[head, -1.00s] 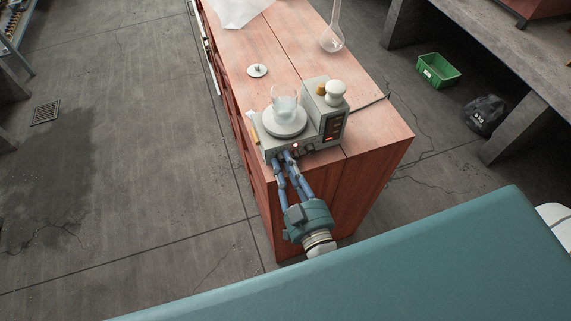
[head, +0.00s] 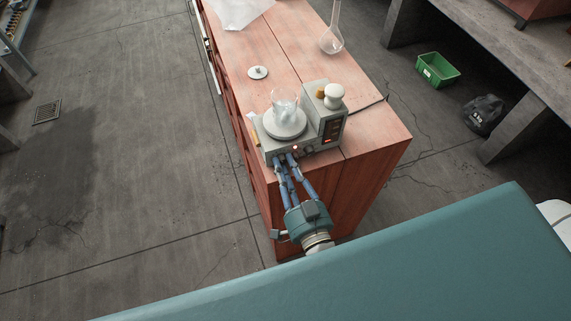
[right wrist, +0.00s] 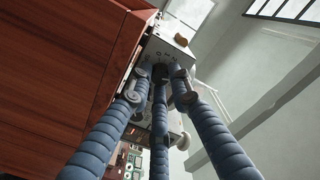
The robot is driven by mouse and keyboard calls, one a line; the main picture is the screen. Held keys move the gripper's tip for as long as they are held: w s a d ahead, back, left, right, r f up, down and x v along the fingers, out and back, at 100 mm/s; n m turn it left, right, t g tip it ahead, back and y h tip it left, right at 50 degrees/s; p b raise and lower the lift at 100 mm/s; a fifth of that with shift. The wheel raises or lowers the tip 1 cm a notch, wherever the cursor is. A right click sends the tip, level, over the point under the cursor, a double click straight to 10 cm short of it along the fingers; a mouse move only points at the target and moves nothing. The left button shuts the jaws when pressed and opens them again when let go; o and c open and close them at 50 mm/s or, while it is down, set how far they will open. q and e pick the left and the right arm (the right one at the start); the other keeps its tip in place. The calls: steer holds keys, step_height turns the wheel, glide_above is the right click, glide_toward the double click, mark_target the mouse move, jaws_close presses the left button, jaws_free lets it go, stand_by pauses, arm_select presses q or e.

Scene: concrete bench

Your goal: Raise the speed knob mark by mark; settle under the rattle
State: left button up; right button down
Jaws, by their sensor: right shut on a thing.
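The grey stirrer (head: 318,122) stands at the near end of the reddish wooden bench, its control face toward me. A glass beaker (head: 284,103) with clear contents sits on its round pale plate (head: 285,122). A small lit lamp and a red display (head: 327,139) show on the front; its reading is too small to tell. My right gripper (head: 286,160), with blue ribbed fingers, is shut on the speed knob at the front face. In the right wrist view the fingers close around the dark knob (right wrist: 160,73). My left gripper is not in view.
A small pale disc (head: 258,72) lies behind the stirrer on the bench (head: 290,62). A long-necked flask (head: 331,40) stands farther back. A white cap-like piece (head: 334,91) is on the stirrer's raised right part. A green crate (head: 438,70) and dark bag (head: 485,112) are on the floor.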

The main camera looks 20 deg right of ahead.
steer(key=m, duration=0.4)
steer(key=shift+a+f, duration=0.1)
steer(key=shift+m, duration=2.1)
steer(key=c, duration=1.6)
jaws_free()
steer(key=shift+s, duration=4.05)
